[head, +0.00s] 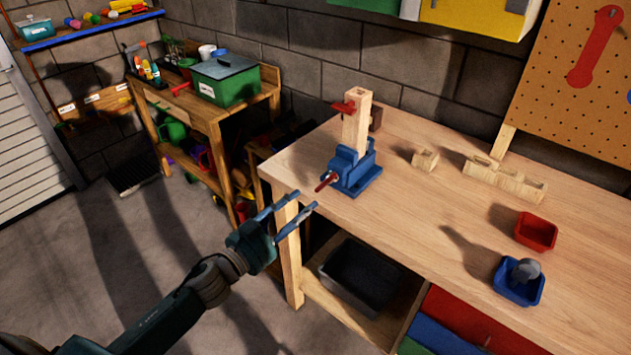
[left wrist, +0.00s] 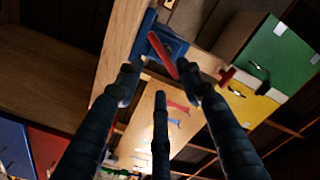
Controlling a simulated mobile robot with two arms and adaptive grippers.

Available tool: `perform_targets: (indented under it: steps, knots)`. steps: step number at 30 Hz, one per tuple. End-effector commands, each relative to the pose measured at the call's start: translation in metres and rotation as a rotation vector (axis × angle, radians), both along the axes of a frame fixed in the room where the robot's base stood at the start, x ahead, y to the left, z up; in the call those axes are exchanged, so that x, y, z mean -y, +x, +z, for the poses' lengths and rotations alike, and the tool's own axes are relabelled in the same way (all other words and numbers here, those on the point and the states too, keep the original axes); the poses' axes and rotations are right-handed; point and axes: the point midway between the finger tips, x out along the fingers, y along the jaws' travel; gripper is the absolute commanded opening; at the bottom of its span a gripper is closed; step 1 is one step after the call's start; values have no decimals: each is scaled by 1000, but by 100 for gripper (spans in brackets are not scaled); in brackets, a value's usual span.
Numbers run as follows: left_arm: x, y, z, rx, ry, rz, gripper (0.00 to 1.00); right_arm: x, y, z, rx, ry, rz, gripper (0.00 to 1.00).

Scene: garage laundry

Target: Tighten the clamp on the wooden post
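A light wooden post (head: 355,130) stands upright in a blue vise (head: 352,170) near the corner of the workbench. A red clamp-like piece (head: 343,107) sits on the post's upper left side. A red handle (head: 327,182) sticks out from the front of the vise. My left gripper (head: 306,199) is open and empty, low and left of the handle, apart from it in the head view. In the left wrist view the red handle (left wrist: 163,55) shows just beyond the spread fingers, with the blue vise (left wrist: 172,44) behind it. My right gripper is not in view.
The workbench (head: 420,215) holds wooden blocks (head: 505,182), a red bin (head: 536,231) and a blue bin (head: 518,288). A dark tub (head: 360,275) sits below. A shelf table with a green box (head: 225,80) stands at the left. The floor (head: 120,255) at left is clear.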

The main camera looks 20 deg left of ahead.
Motion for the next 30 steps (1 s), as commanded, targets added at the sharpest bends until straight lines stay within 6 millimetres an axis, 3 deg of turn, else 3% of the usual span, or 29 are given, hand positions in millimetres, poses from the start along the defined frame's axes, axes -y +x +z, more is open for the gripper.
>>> perform_targets:
  steps: [6,9,18,22,30]
  knots:
    - [11,31,4,3,-2,1,38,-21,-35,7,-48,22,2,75]
    - [19,50,4,4,-1,1,38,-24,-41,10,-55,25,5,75]
    - [33,91,1,2,-2,2,38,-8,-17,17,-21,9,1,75]
    - [36,97,1,2,0,0,38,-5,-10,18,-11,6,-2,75]
    - [36,98,0,1,1,1,38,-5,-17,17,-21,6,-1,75]
